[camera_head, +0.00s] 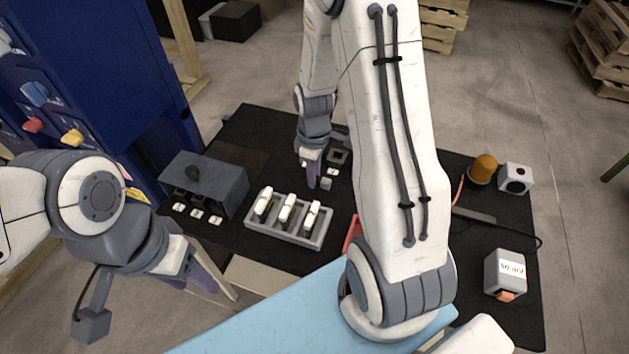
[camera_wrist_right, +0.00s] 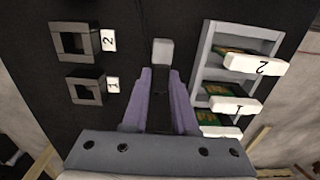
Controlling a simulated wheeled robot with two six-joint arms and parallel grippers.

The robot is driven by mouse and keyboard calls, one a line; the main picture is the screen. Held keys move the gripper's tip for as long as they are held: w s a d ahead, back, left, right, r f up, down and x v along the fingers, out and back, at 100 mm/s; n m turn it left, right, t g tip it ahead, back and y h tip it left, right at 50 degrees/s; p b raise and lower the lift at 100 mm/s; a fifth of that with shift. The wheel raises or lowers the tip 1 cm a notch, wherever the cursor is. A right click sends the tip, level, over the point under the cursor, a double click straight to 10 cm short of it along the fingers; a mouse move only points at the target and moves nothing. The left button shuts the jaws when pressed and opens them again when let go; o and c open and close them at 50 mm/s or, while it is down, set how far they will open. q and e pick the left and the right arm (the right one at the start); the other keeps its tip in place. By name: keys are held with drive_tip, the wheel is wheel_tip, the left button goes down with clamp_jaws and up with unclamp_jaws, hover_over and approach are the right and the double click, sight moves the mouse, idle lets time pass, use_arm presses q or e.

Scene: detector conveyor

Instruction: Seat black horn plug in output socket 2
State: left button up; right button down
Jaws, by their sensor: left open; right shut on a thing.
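My right gripper (camera_head: 313,168) points down above the black work surface, near the output sockets. In the right wrist view its purple fingers (camera_wrist_right: 160,85) are shut on the plug (camera_wrist_right: 162,52), which shows a light grey block end and a dark part between the fingers. In that view output socket 2 (camera_wrist_right: 75,42) is a square dark-grey frame at upper left with a label 2, and output socket 1 (camera_wrist_right: 88,87) is below it. The plug is apart from both, to their right. A socket also shows in the head view (camera_head: 338,156). My left gripper (camera_head: 207,273) is open at lower left.
A grey rack (camera_head: 290,232) holds several white-topped cards. A dark grey box (camera_head: 203,180) stands left of it. An amber beacon (camera_head: 482,168), a white box with a black round front (camera_head: 516,179) and a 50 mV box (camera_head: 505,270) are at right. My right arm hides the middle.

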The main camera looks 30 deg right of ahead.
drive_tip(key=shift+f, duration=1.6)
drive_tip(key=shift+f, duration=0.15)
drive_tip(key=c, duration=0.7)
unclamp_jaws()
